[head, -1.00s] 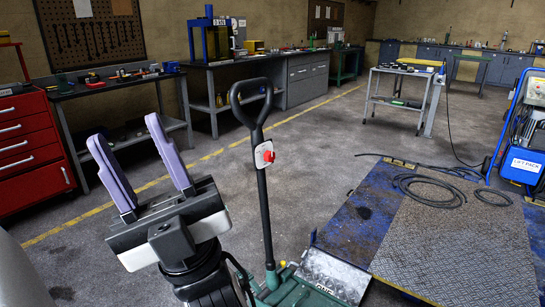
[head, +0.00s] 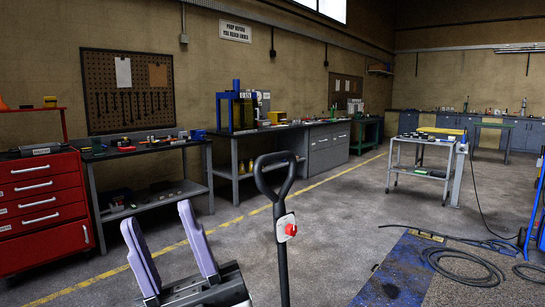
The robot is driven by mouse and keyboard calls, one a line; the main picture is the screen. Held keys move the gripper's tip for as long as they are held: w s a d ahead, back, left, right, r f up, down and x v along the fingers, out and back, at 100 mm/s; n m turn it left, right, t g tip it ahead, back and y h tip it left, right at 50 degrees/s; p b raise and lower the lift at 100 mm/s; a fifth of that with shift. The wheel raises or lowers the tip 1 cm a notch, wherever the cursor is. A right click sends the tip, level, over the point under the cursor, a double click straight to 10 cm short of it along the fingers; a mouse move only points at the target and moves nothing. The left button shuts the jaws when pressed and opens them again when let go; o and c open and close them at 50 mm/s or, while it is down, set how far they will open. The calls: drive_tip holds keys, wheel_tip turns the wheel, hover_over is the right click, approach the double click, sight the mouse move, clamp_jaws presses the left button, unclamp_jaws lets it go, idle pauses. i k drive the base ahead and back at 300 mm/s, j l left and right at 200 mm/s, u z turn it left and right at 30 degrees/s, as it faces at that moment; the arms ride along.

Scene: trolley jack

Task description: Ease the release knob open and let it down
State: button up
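The trolley jack's black handle (head: 281,250) stands upright in the lower middle of the head view, with a loop grip on top. A red release knob (head: 290,229) sits on a pale plate (head: 284,222) on the handle, below the loop. My gripper (head: 157,220) is to the left of the handle, its two purple fingers pointing up and spread apart, with nothing between them. It does not touch the knob. The jack's body is below the frame and out of view.
A blue lift platform (head: 395,275) with black hoses (head: 463,268) lies at the right. A grey trolley (head: 420,170) stands beyond. A red tool chest (head: 40,205) and workbenches (head: 150,150) line the left wall. The floor between is clear.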

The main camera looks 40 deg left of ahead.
sight(291, 229)
drive_tip(key=i+j, duration=0.2)
drive_tip(key=i, duration=0.2)
drive_tip(key=i+j+u, duration=0.1)
drive_tip(key=i+j, duration=0.35)
drive_tip(key=i, duration=0.3)
